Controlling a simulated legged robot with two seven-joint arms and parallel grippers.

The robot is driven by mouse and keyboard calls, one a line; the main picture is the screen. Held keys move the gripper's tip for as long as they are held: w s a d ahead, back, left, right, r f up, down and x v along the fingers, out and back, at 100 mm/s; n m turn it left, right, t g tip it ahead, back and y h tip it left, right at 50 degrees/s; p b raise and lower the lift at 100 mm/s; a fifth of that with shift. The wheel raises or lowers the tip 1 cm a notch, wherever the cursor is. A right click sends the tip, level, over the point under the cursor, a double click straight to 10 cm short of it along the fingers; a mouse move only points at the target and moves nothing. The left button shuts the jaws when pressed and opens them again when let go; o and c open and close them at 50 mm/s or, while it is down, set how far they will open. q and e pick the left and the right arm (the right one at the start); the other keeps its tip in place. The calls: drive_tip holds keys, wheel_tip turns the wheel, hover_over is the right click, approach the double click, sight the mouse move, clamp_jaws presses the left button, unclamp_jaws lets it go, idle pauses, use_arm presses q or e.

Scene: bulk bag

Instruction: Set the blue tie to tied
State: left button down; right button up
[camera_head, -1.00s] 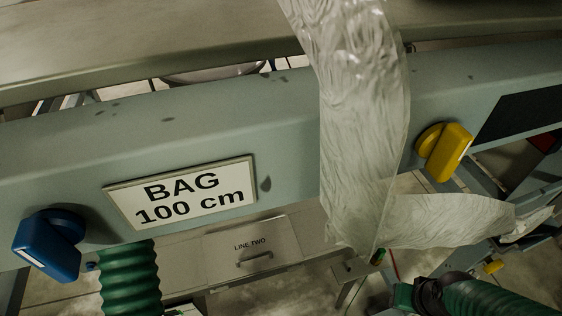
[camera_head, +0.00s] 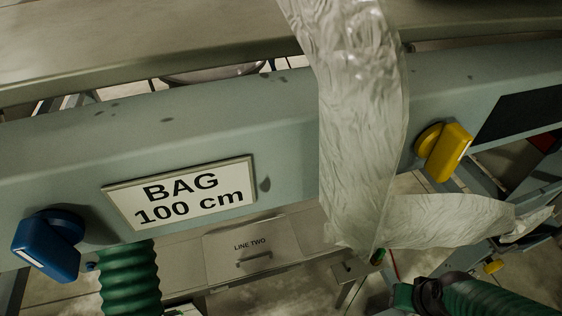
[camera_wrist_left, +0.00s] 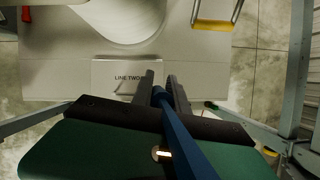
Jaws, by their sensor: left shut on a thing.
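A blue block on a round blue mount (camera_head: 48,245), with a pale stripe, sits on the grey-green beam at left in the head view. In the left wrist view, a long blue strap or bar (camera_wrist_left: 182,138) runs from between my left gripper's fingers (camera_wrist_left: 162,84) to the lower right. The left gripper is shut on it. I cannot tell how this blue piece joins the block in the head view. My left arm's green sleeve shows below the beam, but its fingers are hidden there. My right arm shows at lower right; its fingertips are not seen.
A yellow block (camera_head: 445,152) is mounted on the beam (camera_head: 290,140) at right. A crumpled translucent film (camera_head: 362,130) hangs over the beam and bends right. A "BAG 100 cm" sign (camera_head: 182,194) is on the beam. A "LINE TWO" box (camera_head: 250,248) is below.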

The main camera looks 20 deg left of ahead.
use_arm(q)
wheel_tip(320, 180, up, 10)
drive_tip(key=shift+r, duration=0.1)
drive_tip(key=shift+w+a+r, duration=0.1)
drive_tip(key=shift+r, duration=0.1)
drive_tip(key=c, duration=1.6)
unclamp_jaws()
drive_tip(key=o, duration=0.3)
drive_tip(key=shift+f, duration=0.1)
